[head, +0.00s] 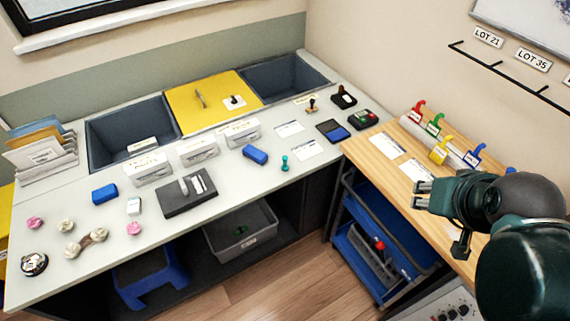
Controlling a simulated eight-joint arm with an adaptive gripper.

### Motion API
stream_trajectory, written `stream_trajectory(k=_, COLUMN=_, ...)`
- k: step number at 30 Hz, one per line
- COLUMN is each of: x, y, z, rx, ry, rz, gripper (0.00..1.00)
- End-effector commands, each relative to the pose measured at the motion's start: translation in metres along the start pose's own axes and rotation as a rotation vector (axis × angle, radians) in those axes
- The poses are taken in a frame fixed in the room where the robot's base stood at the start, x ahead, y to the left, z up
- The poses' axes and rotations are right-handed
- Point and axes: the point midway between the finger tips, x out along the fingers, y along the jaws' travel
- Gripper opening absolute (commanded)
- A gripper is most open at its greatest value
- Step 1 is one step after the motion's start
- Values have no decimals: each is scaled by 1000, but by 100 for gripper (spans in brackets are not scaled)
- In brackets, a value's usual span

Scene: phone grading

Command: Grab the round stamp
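Two small upright stamp-like pieces stand on the grey counter: a teal knobbed one (285,163) near the front edge and a brown-handled one with a dark base (311,105) farther back. I cannot tell which is the round stamp, as their bases are too small to make out. A blue ink pad in an open dark case (333,131) lies to the right of them. My gripper (418,195) is over the wooden side table at the right, well apart from both pieces. Its fingers are spread and nothing shows between them.
White cards (308,149) and a blue block (255,154) lie near the teal piece. A black device (343,97) and a dark green device (362,119) stand at the counter's right end. Colored tags (440,150) rise from the wooden table (375,148). A blue cart (375,245) stands below.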

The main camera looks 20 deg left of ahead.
Motion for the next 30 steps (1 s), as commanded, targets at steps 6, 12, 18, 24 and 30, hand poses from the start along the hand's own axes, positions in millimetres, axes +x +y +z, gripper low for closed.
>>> stream_trajectory(k=6, x=2, y=-2, z=-3, rx=2, ry=-4, rz=-2, gripper=29)
stream_trajectory(k=12, x=8, y=-10, z=-14, rx=14, ry=-18, rz=-5, gripper=29)
stream_trajectory(k=18, x=20, y=-23, z=-33, rx=34, ry=-44, rz=-8, gripper=29)
stream_trajectory(k=24, x=37, y=-41, z=-52, rx=59, ry=-73, rz=-8, gripper=29)
stream_trajectory(k=30, x=55, y=-60, z=-71, rx=84, ry=-100, rz=-5, gripper=29)
